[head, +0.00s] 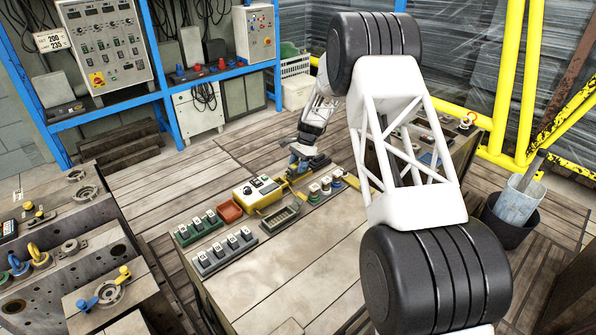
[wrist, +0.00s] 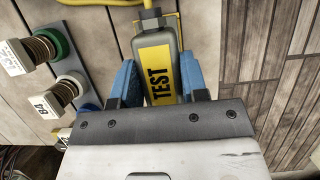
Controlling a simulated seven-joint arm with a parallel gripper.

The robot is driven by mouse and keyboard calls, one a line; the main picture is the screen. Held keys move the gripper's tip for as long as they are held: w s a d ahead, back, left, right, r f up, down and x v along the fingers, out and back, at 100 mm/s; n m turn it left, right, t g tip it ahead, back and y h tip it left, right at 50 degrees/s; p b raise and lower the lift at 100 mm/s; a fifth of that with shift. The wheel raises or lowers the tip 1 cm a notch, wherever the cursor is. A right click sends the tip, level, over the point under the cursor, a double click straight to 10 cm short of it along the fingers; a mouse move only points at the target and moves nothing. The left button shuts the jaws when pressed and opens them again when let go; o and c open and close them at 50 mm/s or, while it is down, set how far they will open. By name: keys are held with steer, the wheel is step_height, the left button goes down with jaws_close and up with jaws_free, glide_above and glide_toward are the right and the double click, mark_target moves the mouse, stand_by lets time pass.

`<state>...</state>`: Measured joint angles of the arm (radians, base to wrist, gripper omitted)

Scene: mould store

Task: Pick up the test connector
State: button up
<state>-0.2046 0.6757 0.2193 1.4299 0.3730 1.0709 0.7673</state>
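The test connector (wrist: 156,50) is a grey block with a yellow label reading TEST. In the wrist view it lies between the two blue fingers of my gripper (wrist: 157,78), one on each side. The fingers are very close to its sides. I cannot tell whether they touch it or a narrow gap is left. In the head view my gripper (head: 302,160) is low over the far edge of the workbench (head: 310,265), and it largely hides the connector there.
A yellow control box (head: 257,191), a red tray (head: 230,210) and a dark tray (head: 279,220) stand left of my gripper. Labelled round plugs (head: 326,186) on a rail are close beside it. Rails of numbered connectors (head: 225,251) lie nearer. The bench's front middle is clear.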

steer(key=c, duration=0.4)
steer(key=shift+c, duration=0.2)
steer(key=shift+r, duration=5.05)
steer(key=s+a+f, duration=0.1)
steer(key=s+a, duration=0.1)
steer(key=s, duration=1)
steer(key=s+a, duration=0.3)
steer(key=s, duration=0.9)
steer(key=shift+s+f, duration=0.35)
steer(key=shift+s, duration=0.05)
